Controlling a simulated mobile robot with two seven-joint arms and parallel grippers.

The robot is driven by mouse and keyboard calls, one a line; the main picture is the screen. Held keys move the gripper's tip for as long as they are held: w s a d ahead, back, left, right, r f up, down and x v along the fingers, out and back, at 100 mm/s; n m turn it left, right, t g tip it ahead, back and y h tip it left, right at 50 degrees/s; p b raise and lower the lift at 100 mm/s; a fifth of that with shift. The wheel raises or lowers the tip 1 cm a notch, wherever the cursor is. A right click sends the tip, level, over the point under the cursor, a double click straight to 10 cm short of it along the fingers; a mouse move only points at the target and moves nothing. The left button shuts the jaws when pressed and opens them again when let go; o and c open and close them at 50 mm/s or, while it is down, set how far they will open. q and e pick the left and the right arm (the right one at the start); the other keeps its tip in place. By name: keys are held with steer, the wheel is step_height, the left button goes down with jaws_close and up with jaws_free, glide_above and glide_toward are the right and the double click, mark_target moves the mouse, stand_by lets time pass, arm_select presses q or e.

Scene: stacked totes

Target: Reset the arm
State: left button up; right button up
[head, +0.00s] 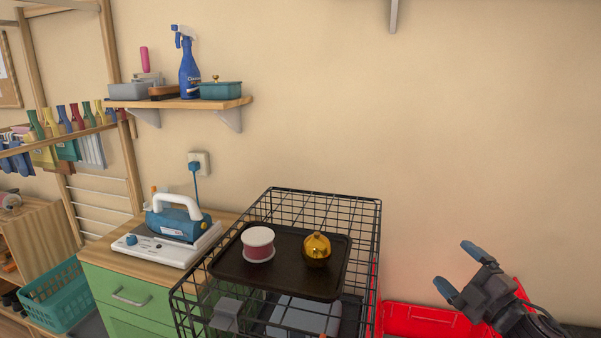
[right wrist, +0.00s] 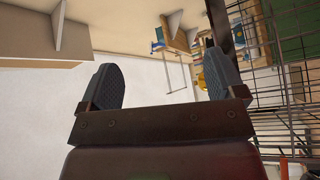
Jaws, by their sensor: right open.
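My right gripper (head: 458,273) is at the lower right in the head view, in front of the bare wall and above a red tote. Its fingers are apart with nothing between them; they also show in the right wrist view (right wrist: 160,88). It is to the right of the black wire crate (head: 375,225) and apart from it. My left gripper is not in view.
A dark tray (head: 285,279) on the wire crate holds a spool (head: 258,244) and a gold ornament (head: 317,250). The red tote (head: 420,322) is at the crate's right. An iron (head: 180,222) stands on a green cabinet (head: 140,297). A shelf (head: 180,102) hangs above.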

steer(key=s+f+m+g+h, duration=0.1)
steer(key=s+f+m+h, duration=0.1)
steer(key=s+f+m, duration=0.3)
steer(key=s+f+m+g+h, duration=0.1)
steer(key=s+f+m+h, duration=0.15)
steer(key=f, duration=0.55)
steer(key=s+f+m+g+h, duration=0.1)
steer(key=s+f+m, duration=0.2)
steer(key=f+m, duration=0.25)
steer(key=s+a+f+m+g+h, duration=0.2)
steer(key=s+a+f+m+g, duration=0.1)
steer(key=s+f, duration=1)
steer(key=s+m+g, duration=0.1)
steer(key=s, duration=0.2)
steer(key=shift+s, duration=0.15)
